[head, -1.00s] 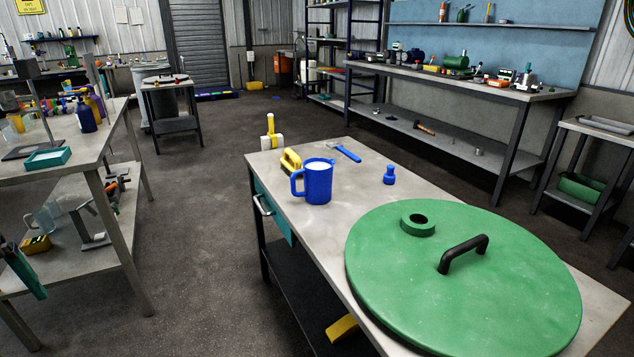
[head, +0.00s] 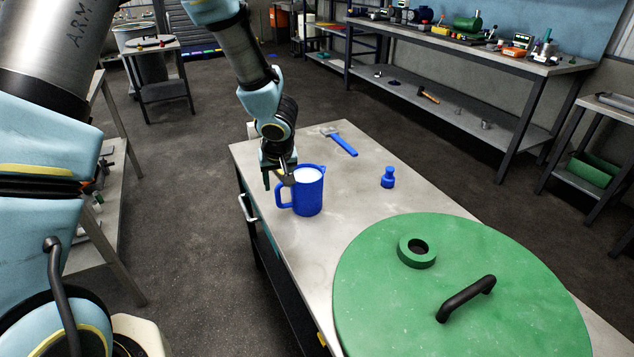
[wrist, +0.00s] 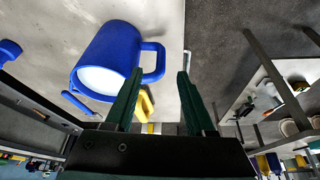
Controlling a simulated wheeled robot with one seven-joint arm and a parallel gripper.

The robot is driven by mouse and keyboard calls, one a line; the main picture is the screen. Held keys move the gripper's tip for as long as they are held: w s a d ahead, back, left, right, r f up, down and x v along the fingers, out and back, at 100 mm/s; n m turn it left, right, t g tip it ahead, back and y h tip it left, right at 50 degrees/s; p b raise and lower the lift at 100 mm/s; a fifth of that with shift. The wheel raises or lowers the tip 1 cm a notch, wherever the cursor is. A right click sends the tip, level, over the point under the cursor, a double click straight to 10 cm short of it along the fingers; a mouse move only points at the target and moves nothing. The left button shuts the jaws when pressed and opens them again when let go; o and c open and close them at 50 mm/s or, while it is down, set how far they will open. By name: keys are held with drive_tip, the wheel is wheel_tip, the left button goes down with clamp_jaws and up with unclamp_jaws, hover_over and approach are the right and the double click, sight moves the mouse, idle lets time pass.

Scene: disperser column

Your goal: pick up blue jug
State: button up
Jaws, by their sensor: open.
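The blue jug (head: 309,196) stands upright on the grey workbench, with white contents visible at its open top. Its handle (head: 282,194) points left, toward the bench's left edge. My gripper (head: 277,183) is open and empty, just above and beside the handle. In the wrist view the jug (wrist: 108,55) is at upper left, and its handle (wrist: 158,60) shows between the tips of my gripper's two green fingers (wrist: 160,74). I cannot tell whether a finger touches the handle.
The workbench (head: 345,190) also holds a blue-handled hammer-like tool (head: 342,142), a small blue bottle-like object (head: 388,178) and a large green lid (head: 400,300) with a black handle. A yellow object (wrist: 145,104) lies past the jug.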

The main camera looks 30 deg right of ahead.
drive_tip(key=b+x, duration=0.1)
drive_tip(key=x, duration=0.4)
drive_tip(key=shift+s+d+f, duration=0.1)
drive_tip(key=shift+d+f, duration=0.05)
drive_tip(key=shift+f, duration=0.05)
drive_tip(key=shift+w+a+b+x, duration=0.1)
drive_tip(key=shift+b+x, duration=0.25)
drive_tip(key=shift+x, duration=1)
drive_tip(key=shift+w+a+b+x, duration=0.1)
drive_tip(key=shift+b+x, duration=0.2)
drive_tip(key=shift+x, duration=1)
drive_tip(key=shift+c, duration=0.3)
clamp_jaws()
drive_tip(key=shift+r, duration=0.1)
